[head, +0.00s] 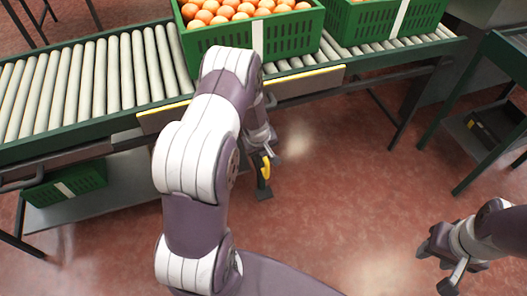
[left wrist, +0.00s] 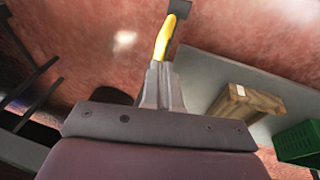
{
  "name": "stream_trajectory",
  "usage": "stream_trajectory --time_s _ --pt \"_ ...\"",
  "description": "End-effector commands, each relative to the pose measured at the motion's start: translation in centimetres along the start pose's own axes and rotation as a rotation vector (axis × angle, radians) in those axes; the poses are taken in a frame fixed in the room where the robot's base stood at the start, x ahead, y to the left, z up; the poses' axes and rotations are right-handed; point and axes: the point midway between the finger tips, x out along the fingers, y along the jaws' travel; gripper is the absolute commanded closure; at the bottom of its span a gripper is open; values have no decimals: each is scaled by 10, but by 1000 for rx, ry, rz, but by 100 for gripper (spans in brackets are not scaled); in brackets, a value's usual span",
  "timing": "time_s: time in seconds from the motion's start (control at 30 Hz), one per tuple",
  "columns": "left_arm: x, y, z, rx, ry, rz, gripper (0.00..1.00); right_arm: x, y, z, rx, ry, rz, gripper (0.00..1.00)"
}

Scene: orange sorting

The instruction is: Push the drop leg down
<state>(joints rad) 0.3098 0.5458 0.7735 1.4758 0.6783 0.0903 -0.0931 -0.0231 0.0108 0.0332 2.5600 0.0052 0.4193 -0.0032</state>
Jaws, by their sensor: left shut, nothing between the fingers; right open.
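A drop leg with a yellow part (head: 266,168) and a dark foot (head: 264,191) shows below the conveyor's front edge, just beyond my left arm. The yellow part also shows in the left wrist view (left wrist: 165,38), directly ahead of the fingers, with a dark piece at its far end. My left gripper (head: 263,152) is shut and empty, at the near end of the yellow part; I cannot tell whether they touch. The leg's upper part is hidden behind my arm and gripper. My right gripper (head: 438,264) is open and empty above the floor at the lower right.
The roller conveyor (head: 82,80) crosses the back, with yellow strips (head: 300,83) on its front edge. A green crate of oranges (head: 290,41) stands on it. A lower shelf (head: 125,190) holds a green crate (head: 66,186). A green-framed stand (head: 480,110) is at right. The middle floor is clear.

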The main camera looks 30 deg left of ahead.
Motion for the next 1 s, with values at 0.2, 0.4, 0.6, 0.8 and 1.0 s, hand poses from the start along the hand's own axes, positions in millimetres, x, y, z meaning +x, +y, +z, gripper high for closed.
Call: stream_trajectory --time_s 0.2,0.4,0.6,0.8,1.0 --pt "45 -1 2 1 -2 -1 100 22 0 3 0 0 0 57" --pt "61 0 0 0 0 0 100 28 0 3 0 0 0 57" --pt "62 0 0 1 0 0 100 27 0 3 0 0 0 57" --pt "64 0 0 1 0 0 100 29 0 3 0 0 0 57" --pt "95 -7 7 2 -1 0 100 58 0 7 0 0 0 57"
